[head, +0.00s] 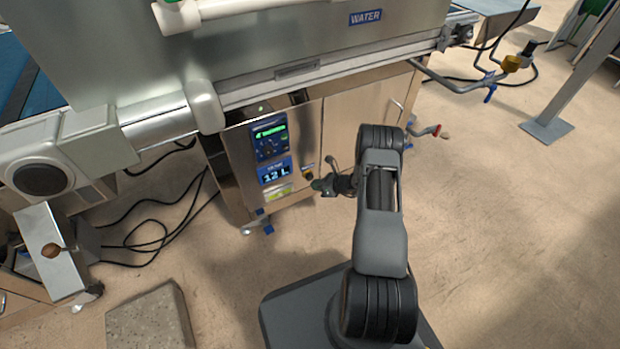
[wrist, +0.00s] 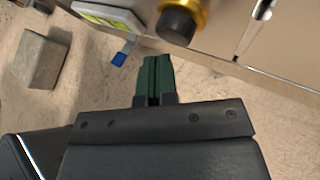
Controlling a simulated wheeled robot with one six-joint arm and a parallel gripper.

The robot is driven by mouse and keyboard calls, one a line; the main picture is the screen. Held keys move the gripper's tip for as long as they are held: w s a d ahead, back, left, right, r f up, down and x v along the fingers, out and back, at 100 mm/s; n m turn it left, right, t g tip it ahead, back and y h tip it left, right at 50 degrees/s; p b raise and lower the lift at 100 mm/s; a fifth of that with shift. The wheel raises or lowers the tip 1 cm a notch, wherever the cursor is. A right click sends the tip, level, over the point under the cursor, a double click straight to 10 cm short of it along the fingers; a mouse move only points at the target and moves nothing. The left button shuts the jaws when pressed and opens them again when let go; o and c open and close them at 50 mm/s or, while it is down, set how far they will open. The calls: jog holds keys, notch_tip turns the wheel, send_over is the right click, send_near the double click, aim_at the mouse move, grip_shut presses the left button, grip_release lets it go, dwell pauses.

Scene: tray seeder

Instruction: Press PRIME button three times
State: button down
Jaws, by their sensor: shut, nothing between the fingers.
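A black button in a yellow-gold collar (wrist: 180,22) sits at the top of the wrist view, cut off by the frame edge. In the head view it shows as a small yellow and dark spot (head: 308,174) on the right side of the steel control panel (head: 238,152). I cannot read the PRIME label. My gripper (head: 316,185) is in front of the panel, close to the button. In the wrist view its green fingertips (wrist: 157,58) are together and empty, just below and left of the button. A gap shows between them, with no contact visible there.
The panel carries a lit screen (head: 270,138) and a blue numeric display (head: 275,173). A blue-handled valve (head: 268,229) hangs below it. A red-handled valve (head: 438,131) juts out on the right.

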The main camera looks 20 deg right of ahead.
jog(key=shift+s, duration=0.2)
jog(key=shift+s+d+p, duration=0.15)
jog(key=shift+s+p, duration=0.25)
jog(key=shift+s, duration=0.85)
jog(key=shift+s+d+p, duration=0.15)
jog(key=shift+s+p, duration=0.2)
jog(key=shift+s, duration=0.85)
